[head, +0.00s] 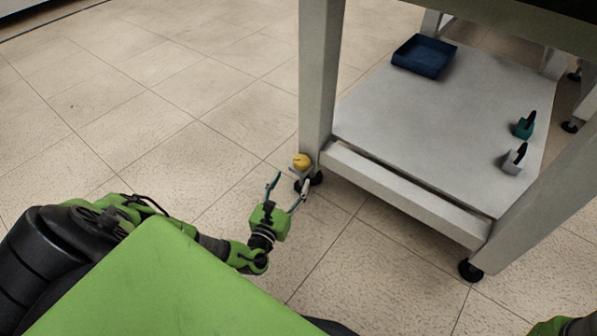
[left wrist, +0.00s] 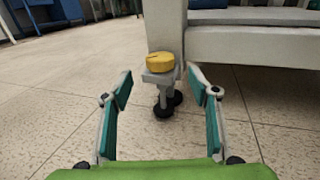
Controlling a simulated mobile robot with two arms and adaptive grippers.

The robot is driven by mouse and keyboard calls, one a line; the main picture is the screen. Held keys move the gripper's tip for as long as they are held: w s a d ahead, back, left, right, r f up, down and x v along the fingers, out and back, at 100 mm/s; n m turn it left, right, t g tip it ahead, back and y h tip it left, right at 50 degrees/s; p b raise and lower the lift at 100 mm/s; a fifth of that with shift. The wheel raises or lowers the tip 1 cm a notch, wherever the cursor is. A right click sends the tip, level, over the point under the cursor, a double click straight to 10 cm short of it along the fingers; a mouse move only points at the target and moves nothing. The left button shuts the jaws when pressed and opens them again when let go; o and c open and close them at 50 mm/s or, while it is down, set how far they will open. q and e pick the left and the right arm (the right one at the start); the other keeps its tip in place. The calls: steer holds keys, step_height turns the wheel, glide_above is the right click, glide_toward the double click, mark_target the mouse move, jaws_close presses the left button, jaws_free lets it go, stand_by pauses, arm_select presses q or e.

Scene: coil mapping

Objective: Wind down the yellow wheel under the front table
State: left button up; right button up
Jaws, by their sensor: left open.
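The yellow wheel (head: 301,161) is a small round knob on a bracket at the foot of the table's near left leg. In the left wrist view the yellow wheel (left wrist: 160,62) sits on top of a grey bracket (left wrist: 160,77), with black feet below it. The front table (head: 322,80) stands on grey legs with a lower shelf. My left gripper (head: 288,183) is open and empty, just short of the wheel. In the left wrist view its spread fingers (left wrist: 160,92) stand either side of the wheel's line, with the wheel ahead of them, not between them.
The lower shelf (head: 430,125) holds a blue tray (head: 424,56) and two small clamp-like items, one teal (head: 524,127) and one grey (head: 514,159). The table leg rises right behind the wheel. Tiled floor (head: 180,90) left of the table is clear.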

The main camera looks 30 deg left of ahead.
mark_target(298, 167)
arm_select(q)
steer(key=b+x, duration=0.2)
steer(key=x, duration=0.4)
steer(key=shift+f+b, duration=0.15)
steer(key=shift+b, duration=0.2)
steer(key=shift+w+a, duration=0.1)
steer(key=shift+w, duration=0.35)
steer(key=c, duration=1.1)
